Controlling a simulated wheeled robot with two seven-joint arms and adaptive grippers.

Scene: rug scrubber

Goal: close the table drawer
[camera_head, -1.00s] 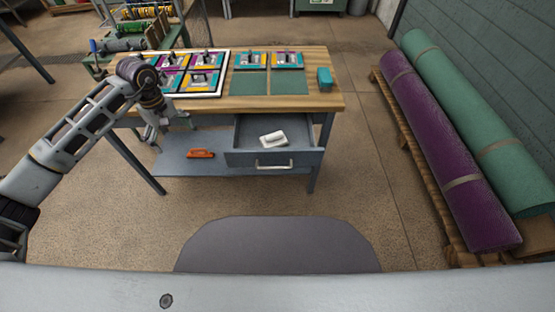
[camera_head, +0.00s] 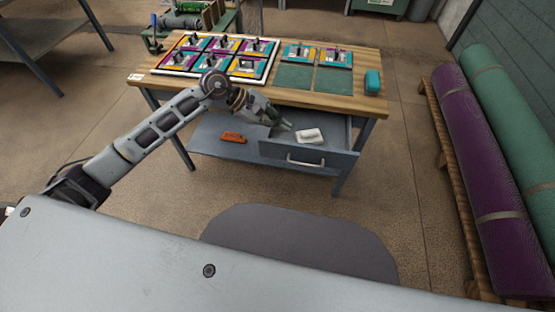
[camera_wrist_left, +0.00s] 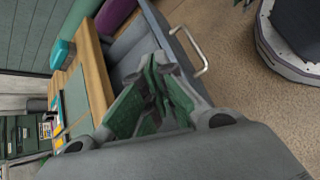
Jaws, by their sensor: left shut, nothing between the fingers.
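The table (camera_head: 140,80) has a wooden top, and its grey drawer (camera_head: 285,153) is pulled out at the front right. A white object (camera_head: 310,136) lies inside the drawer. The drawer's pale bar handle (camera_head: 305,162) is on the front panel and also shows in the left wrist view (camera_wrist_left: 190,50). My left gripper (camera_head: 285,126) is shut and empty, over the left part of the open drawer as seen from the head. In the left wrist view its green-padded fingers (camera_wrist_left: 160,80) cover part of the drawer. I cannot tell whether they touch it. My right gripper is not in view.
An orange item (camera_head: 233,137) lies on the lower shelf (camera_head: 210,145). Sample tiles (camera_head: 215,55) and a teal block (camera_head: 373,82) are on the tabletop. Rolled purple (camera_head: 480,180) and green (camera_head: 515,130) rugs lie on a pallet at the right. Floor before the table is clear.

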